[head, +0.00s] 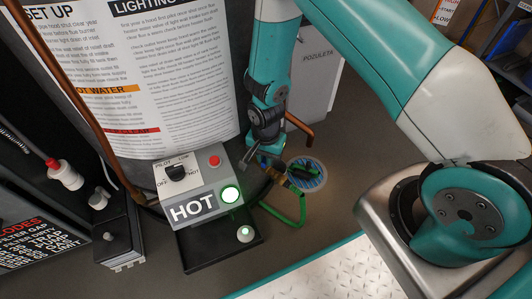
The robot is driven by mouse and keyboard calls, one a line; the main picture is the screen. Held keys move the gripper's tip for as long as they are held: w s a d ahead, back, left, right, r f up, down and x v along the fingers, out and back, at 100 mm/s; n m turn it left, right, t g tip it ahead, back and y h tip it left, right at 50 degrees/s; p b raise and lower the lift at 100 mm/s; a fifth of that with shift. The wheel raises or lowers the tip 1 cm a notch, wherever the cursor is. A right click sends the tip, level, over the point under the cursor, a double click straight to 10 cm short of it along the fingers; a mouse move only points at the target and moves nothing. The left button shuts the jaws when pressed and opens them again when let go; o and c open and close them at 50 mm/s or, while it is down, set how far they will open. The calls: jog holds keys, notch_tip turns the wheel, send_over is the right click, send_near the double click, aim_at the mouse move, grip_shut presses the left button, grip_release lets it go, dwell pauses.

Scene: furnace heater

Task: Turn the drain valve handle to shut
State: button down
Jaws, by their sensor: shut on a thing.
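The drain valve (291,186) is a small brass-coloured fitting low at the right foot of the tank, with a green hose (300,208) hanging from it. My gripper (268,160) points down at the valve from above, just right of the control box. Its fingers are closed at the valve's tank side, where the handle is. The handle itself is mostly hidden behind the fingers, so its angle cannot be told.
The grey control box (207,187) has a black knob, a red button and a lit green HOT lamp. A black tray (222,242) lies below it. A round floor drain (306,174) and a copper pipe (300,128) are close to the valve.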

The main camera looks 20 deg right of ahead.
jog(key=shift+w+d+r, duration=0.1)
jog(key=shift+w+d, duration=0.25)
jog(key=shift+w, duration=0.1)
jog(key=shift+r+m+p, duration=0.1)
jog(key=shift+m+p, duration=0.4)
jog(key=shift+m, duration=0.4)
jog(key=shift+w+m+p, duration=0.1)
jog(key=shift+m+p, duration=0.2)
jog(key=shift+m, duration=0.8)
jog(key=c, duration=1.1)
grip_release()
jog(key=shift+a, duration=0.15)
jog(key=shift+o, duration=0.5)
jog(key=shift+a+f, duration=0.15)
jog(key=shift+f, duration=0.05)
jog(key=shift+s, duration=0.2)
jog(key=r+p, duration=0.3)
jog(key=shift+a+r, duration=0.2)
jog(key=shift+r, duration=0.1)
jog(key=r+p, duration=0.3)
jog(key=shift+d+r, duration=0.3)
jog(key=shift+f, duration=0.1)
